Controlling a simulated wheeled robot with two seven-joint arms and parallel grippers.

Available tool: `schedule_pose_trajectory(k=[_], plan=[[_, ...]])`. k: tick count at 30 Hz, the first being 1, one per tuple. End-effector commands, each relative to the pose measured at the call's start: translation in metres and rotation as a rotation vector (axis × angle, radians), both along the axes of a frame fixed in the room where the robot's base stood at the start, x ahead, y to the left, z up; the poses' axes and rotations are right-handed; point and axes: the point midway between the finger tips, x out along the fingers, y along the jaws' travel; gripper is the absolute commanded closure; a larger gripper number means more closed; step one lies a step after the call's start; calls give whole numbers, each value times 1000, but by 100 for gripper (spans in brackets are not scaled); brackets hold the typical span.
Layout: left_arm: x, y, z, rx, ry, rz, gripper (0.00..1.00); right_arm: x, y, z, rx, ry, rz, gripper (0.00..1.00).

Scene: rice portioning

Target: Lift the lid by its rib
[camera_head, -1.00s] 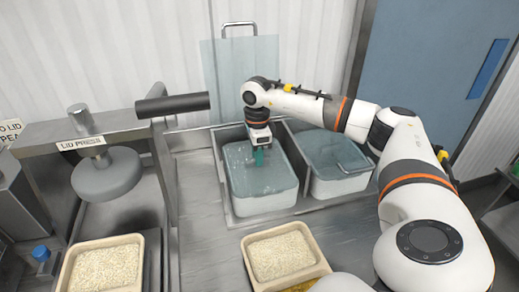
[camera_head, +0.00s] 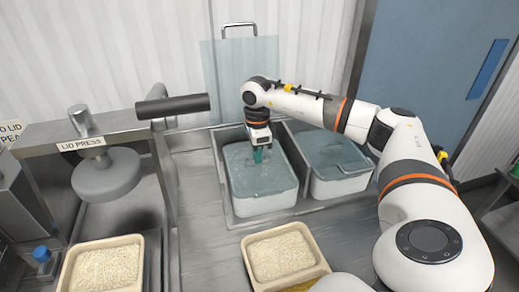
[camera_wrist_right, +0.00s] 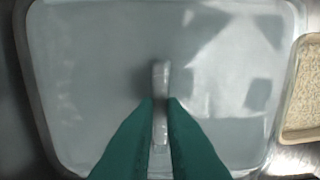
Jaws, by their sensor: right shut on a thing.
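The lid (camera_head: 240,178) is a grey-blue translucent cover over the left white bin (camera_head: 262,204) in the head view. In the right wrist view the lid (camera_wrist_right: 80,75) fills most of the picture, and its pale upright rib (camera_wrist_right: 160,78) stands at the middle. My right gripper (camera_head: 259,157) points down over the lid. Its green fingertips (camera_wrist_right: 160,102) are shut on the rib, one on each side. Any gap between lid and bin is too small to tell. My left gripper is not in view.
A second bin with a lid (camera_head: 335,155) stands just right. Trays of rice (camera_head: 247,257) and (camera_head: 68,272) lie in front. A lid press (camera_head: 106,175) stands left. A translucent panel (camera_head: 225,75) with a handle leans at the back wall.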

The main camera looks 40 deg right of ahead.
Motion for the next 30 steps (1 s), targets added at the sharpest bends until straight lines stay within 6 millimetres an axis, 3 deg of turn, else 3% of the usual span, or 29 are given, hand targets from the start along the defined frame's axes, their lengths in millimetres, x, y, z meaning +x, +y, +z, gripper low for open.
schedule_pose_trajectory(k=[11,30], plan=[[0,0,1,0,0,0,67,0,0,2,0,0,0,100],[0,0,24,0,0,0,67,0,0,33,0,-1,0,100]])
